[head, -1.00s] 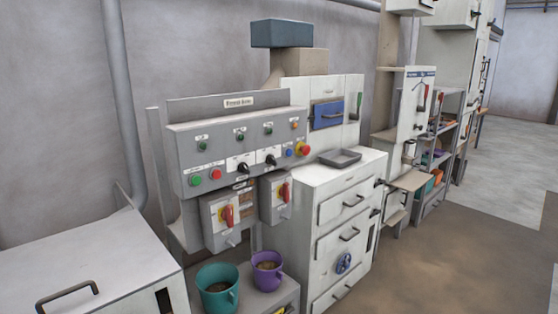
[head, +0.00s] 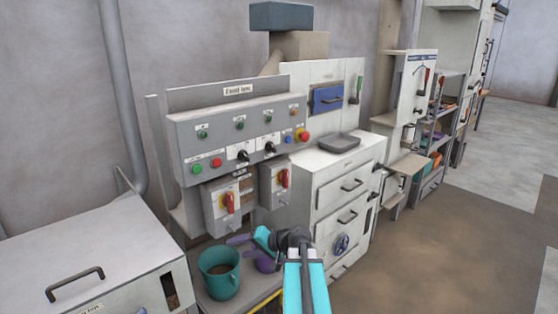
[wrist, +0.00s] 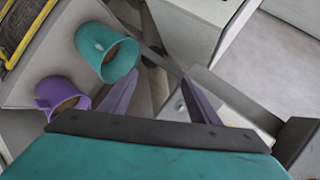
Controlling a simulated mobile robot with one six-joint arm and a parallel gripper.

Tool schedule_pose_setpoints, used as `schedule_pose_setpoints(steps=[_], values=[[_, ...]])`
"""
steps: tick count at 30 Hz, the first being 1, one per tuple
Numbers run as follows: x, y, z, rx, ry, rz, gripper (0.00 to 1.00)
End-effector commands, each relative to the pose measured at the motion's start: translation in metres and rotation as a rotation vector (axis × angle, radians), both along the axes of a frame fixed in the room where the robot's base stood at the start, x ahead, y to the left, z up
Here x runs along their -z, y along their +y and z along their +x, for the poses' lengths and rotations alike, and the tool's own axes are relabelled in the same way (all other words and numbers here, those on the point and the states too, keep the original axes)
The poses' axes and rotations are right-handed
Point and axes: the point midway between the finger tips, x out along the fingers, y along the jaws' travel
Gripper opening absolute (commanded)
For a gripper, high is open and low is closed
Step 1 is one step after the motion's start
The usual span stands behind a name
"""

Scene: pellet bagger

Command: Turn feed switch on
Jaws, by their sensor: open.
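The grey control panel (head: 225,140) stands on the left of the machine in the head view. It bears two black rotary switches, a left one (head: 243,156) and a right one (head: 270,147), with white label plates. Two red rotary handles, left (head: 229,202) and right (head: 284,178), sit on boxes below it. The labels are too small to read, so I cannot tell which is the feed switch. My gripper (head: 241,239) is below the panel, above the cups, apart from every switch. In the wrist view my gripper (wrist: 159,95) shows two purple fingers spread apart, with nothing between them.
A teal cup (head: 220,280) and a purple cup (head: 267,264), partly hidden by my arm, stand on a low shelf under the panel. A white cabinet (head: 80,265) is at left. A drawer unit (head: 330,205) with a grey tray (head: 338,143) is at right. Floor at right is clear.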

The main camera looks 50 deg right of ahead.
Motion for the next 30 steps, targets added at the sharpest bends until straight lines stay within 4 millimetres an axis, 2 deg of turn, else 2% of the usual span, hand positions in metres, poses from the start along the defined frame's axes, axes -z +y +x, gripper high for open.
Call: schedule_pose_setpoints(steps=[1,3,8,12,15,18,21,23,30], values=[[-0.025,-0.021,-0.004,0.033,-0.042,-0.005,0.56],[-0.057,-0.046,-0.009,0.073,-0.102,-0.009,0.56],[-0.133,-0.100,-0.031,0.161,-0.238,-0.029,0.56],[-0.202,-0.144,-0.059,0.236,-0.359,-0.056,0.56],[-0.244,-0.168,-0.080,0.280,-0.432,-0.076,0.56],[-0.277,-0.185,-0.098,0.310,-0.489,-0.092,0.56],[-0.297,-0.194,-0.109,0.329,-0.524,-0.103,0.56],[-0.303,-0.197,-0.113,0.335,-0.535,-0.107,0.56],[-0.307,-0.198,-0.115,0.338,-0.544,-0.108,0.56]])
